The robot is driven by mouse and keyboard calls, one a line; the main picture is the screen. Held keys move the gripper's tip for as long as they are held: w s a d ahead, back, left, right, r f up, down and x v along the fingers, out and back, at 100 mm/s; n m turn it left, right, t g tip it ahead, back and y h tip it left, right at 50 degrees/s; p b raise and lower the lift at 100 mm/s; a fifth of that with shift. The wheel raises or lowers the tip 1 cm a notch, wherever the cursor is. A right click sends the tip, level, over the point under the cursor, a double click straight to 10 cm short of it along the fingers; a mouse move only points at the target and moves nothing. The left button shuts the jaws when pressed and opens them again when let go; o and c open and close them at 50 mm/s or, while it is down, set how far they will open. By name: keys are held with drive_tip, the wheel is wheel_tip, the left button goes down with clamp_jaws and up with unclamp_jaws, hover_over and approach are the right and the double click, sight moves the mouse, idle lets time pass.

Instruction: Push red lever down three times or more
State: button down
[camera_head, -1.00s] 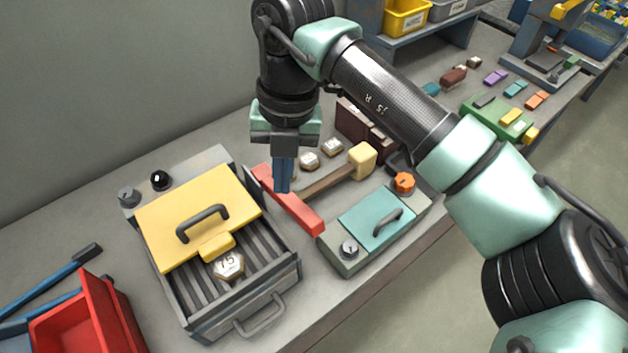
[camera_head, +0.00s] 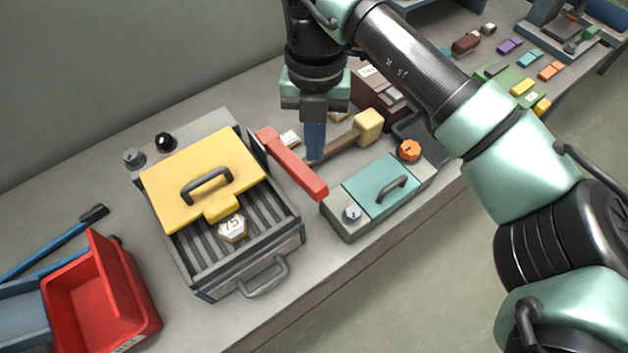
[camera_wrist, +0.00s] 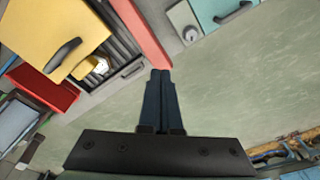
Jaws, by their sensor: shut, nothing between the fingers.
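The red lever (camera_head: 292,164) is a long red bar on the right side of the grey grill-like machine (camera_head: 246,262) with a yellow lid. It slopes from its far upper left end to its near lower right end. My gripper (camera_head: 315,158) is shut and empty, pointing down just right of the lever in the head view. I cannot tell its exact height, but I see no clear contact. In the wrist view the shut fingers (camera_wrist: 160,75) appear just below the near end of the red lever (camera_wrist: 142,34).
A yellow-headed mallet (camera_head: 368,125) lies behind my gripper. A teal-lidded box (camera_head: 374,188) with an orange knob stands to the right. A hexagonal piece marked 75 (camera_head: 232,228) sits on the machine's ribs. A red bin (camera_head: 100,285) stands at left.

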sight(314, 179)
drive_tip(key=shift+s+f+b, duration=0.15)
drive_tip(key=shift+f+b, duration=0.45)
drive_tip(key=shift+f, duration=0.6)
drive_tip(key=shift+s+f+b, duration=0.1)
drive_tip(key=shift+f+b, duration=0.5)
drive_tip(key=shift+f, duration=0.55)
